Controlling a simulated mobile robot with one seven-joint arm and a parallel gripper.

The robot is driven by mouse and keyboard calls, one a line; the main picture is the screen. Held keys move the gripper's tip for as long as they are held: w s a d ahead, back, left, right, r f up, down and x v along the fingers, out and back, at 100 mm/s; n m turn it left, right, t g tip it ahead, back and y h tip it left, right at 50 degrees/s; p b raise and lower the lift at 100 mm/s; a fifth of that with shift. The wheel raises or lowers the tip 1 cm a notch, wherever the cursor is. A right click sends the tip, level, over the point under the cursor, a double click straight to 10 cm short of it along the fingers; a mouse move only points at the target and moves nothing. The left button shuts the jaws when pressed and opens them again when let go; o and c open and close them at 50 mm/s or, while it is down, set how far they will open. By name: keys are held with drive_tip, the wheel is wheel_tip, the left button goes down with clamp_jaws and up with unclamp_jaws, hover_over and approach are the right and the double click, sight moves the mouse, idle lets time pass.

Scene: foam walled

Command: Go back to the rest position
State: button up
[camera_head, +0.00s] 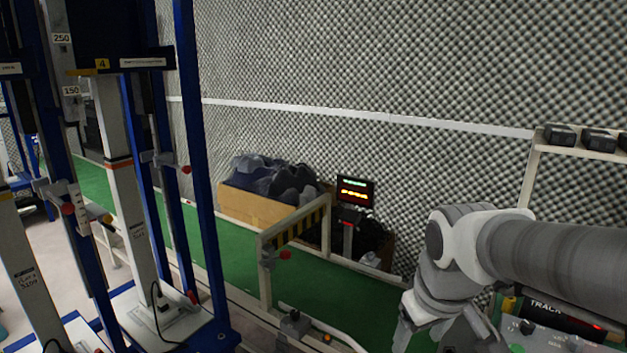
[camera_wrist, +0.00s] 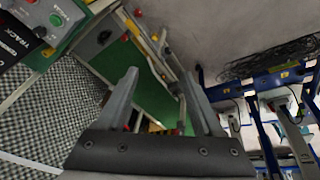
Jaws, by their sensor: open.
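My gripper (camera_wrist: 160,74) is open in the wrist view, its two grey fingers spread apart with nothing between them. Green floor, a rail and grey floor show beyond the fingers. In the head view my arm reaches in from the right and bends down. The gripper end there is partly cut off by the bottom edge, to the left of a control panel (camera_head: 545,335).
Blue-framed stands (camera_head: 205,200) with white columns fill the left. A beige rail (camera_head: 264,270) borders the green floor (camera_head: 240,260). A wooden box of dark foam (camera_head: 250,203) and a lit display (camera_head: 355,191) stand by the foam wall (camera_head: 400,60). A shelf (camera_head: 580,150) is at right.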

drive_tip(key=s+a+r+m+t+p, duration=0.15)
drive_tip(key=s+r+m, duration=0.25)
drive_tip(key=s, duration=0.6)
wheel_tip(320, 180, up, 18)
drive_tip(key=p, duration=1.7)
drive_tip(key=shift+w+n+p, duration=0.3)
drive_tip(key=shift+w+p, duration=0.05)
drive_tip(key=shift+p, duration=0.05)
drive_tip(key=shift+t, duration=0.25)
drive_tip(key=shift+c, duration=1.4)
drive_tip(key=shift+d, duration=0.1)
